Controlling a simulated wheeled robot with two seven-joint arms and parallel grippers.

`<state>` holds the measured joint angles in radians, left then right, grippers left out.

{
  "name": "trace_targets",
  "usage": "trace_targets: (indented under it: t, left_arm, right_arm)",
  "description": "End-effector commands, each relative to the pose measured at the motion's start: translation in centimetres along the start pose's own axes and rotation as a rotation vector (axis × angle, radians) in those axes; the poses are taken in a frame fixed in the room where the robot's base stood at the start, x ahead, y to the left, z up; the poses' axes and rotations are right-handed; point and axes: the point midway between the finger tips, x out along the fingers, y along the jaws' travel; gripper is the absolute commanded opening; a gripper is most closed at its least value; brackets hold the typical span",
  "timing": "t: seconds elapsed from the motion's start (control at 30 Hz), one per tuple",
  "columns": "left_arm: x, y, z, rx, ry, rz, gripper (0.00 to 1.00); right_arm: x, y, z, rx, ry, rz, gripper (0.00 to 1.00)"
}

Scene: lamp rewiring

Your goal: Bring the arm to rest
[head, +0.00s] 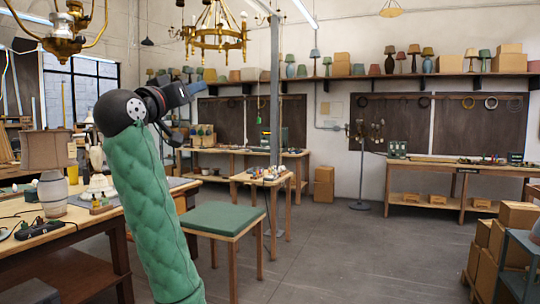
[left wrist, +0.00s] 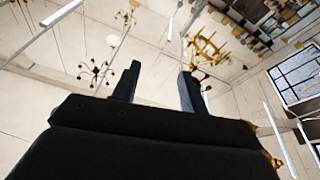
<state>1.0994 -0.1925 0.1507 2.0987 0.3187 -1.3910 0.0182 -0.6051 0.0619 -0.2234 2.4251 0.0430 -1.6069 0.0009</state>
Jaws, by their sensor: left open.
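My left arm, in a green quilted sleeve (head: 155,215), rises from the bottom of the head view. Its left gripper (head: 192,108) is held up in the air, above the level of the tables. In the left wrist view the two dark fingers of the left gripper (left wrist: 160,76) stand wide apart with nothing between them. The wrist camera looks up toward the ceiling, past a brass chandelier (left wrist: 205,46). My right gripper is in neither view.
A workbench (head: 60,238) with a shaded lamp (head: 50,165) stands at the left. A green-topped stool (head: 225,219) and a small table (head: 262,181) stand beyond the arm. Cardboard boxes (head: 518,215) are stacked at the right. The grey floor (head: 365,255) is clear in the middle.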

Motion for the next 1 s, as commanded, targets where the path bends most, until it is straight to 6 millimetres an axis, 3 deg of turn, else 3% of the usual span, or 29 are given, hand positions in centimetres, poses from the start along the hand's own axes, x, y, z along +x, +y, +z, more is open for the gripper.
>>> trace_targets:
  t: [0.03, 0.1, 0.4, 0.7, 1.0]
  left_arm:
    - [-0.4, -0.6, 2.7, 0.015, -0.046, -0.026, 0.43]
    - [-1.0, -1.4, 5.9, 0.033, -0.104, -0.060, 0.43]
    - [-4.7, -3.8, 18.9, 0.087, -0.330, -0.175, 0.43]
    - [-9.8, -5.1, 30.4, 0.119, -0.517, -0.252, 0.43]
    - [-15.9, -5.4, 40.5, 0.142, -0.670, -0.292, 0.43]
  right_arm:
    - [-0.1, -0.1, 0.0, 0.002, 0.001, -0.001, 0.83]
    - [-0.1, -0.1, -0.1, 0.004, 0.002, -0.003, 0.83]
    - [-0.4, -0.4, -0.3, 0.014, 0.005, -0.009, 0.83]
    - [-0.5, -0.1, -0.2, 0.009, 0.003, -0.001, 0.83]
    - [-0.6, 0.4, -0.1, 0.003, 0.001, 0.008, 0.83]
